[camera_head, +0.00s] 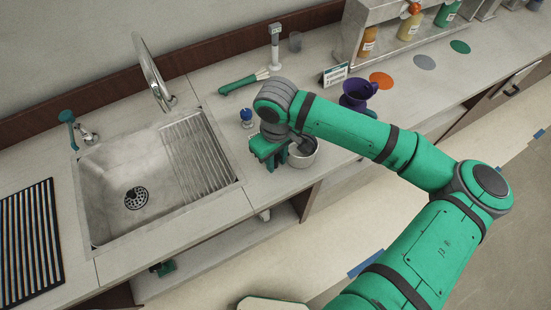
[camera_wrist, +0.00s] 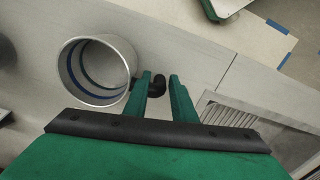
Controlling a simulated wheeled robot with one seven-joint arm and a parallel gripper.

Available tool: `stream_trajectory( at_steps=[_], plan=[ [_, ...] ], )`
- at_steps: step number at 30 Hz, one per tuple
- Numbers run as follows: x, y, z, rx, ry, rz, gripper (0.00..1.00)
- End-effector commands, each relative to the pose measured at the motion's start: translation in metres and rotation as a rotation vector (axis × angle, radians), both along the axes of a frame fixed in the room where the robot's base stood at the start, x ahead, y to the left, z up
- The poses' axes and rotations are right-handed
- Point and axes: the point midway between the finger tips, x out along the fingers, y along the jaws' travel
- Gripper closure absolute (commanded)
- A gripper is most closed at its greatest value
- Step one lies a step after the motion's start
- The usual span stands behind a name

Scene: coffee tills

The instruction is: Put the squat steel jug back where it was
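The squat steel jug (camera_head: 306,160) is near the counter's front edge, right of the sink, partly hidden by my arm. In the wrist view the jug (camera_wrist: 82,98) shows its open mouth, with a blue band inside and a dark handle (camera_wrist: 158,82) on its right side. My gripper (camera_wrist: 160,84) has its two green fingers apart on either side of that handle, with a small gap visible by the right finger. In the head view my gripper (camera_head: 268,152) is just left of the jug. Whether the jug rests on the counter is hard to tell.
The sink (camera_head: 140,180) with its ribbed drainer lies to the left. A blue-topped tool (camera_head: 246,117) stands just behind my gripper. A purple dripper (camera_head: 357,95), a small sign (camera_head: 334,75) and an orange disc (camera_head: 381,80) are to the right. A green-handled brush (camera_head: 240,84) lies behind.

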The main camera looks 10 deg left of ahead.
Motion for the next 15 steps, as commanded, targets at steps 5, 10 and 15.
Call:
stream_trajectory(
  at_steps=[5,10,15],
  plan=[
    [0.0001,-0.0001,0.0004,-0.001,-0.001,0.000,0.65],
    [0.0002,-0.0006,0.0006,-0.001,-0.001,-0.001,0.65],
    [0.0000,0.0018,0.0075,-0.001,-0.001,0.005,0.65]
  ],
)
